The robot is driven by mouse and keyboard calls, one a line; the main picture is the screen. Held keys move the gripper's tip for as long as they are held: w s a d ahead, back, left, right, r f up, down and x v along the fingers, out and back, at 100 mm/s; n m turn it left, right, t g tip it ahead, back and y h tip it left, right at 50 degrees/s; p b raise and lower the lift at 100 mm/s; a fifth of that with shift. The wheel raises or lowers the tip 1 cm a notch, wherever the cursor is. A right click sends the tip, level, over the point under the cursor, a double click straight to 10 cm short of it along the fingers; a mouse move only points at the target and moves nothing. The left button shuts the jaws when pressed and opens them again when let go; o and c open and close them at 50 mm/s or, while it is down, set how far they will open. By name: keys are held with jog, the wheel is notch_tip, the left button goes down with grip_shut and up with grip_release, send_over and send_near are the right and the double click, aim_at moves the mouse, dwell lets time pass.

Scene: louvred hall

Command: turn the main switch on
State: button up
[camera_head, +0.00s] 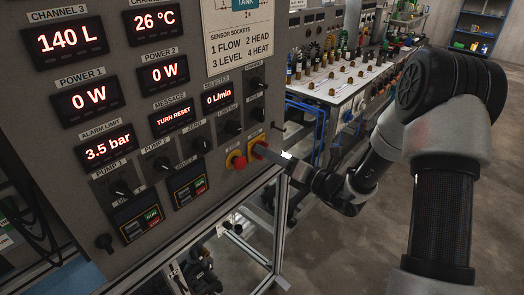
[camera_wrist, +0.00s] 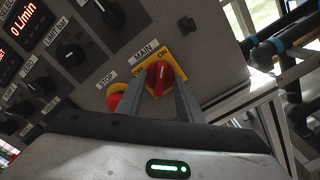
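The main switch (camera_wrist: 161,76) is a red knob on a yellow plate under the label MAIN, with OFF at the plate's left and ON at its upper right. In the head view, its yellow plate (camera_head: 256,140) shows at the panel's lower right. My gripper (camera_wrist: 163,92) is at the switch, one finger on each side of the red knob. In the head view, my gripper (camera_head: 267,152) reaches the panel from the right. I cannot tell whether the fingers press on the knob. The fingers hide its lower sides, and its exact setting is unclear.
A red stop button (camera_wrist: 115,97) on yellow sits close left of the switch. The panel (camera_head: 228,104) also carries several black knobs and lit displays; the message display (camera_head: 174,120) reads TURN RESET. A bench with fittings (camera_head: 335,85) stands behind. Metal frame posts are below right.

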jog(key=p+v, duration=0.1)
jog(key=v, duration=0.5)
jog(key=shift+s+d, duration=0.2)
jog(key=shift+d, duration=0.1)
jog(key=v, duration=1.7)
jog(key=shift+s, duration=0.15)
jog(key=shift+d, duration=0.1)
dwell(1.1)
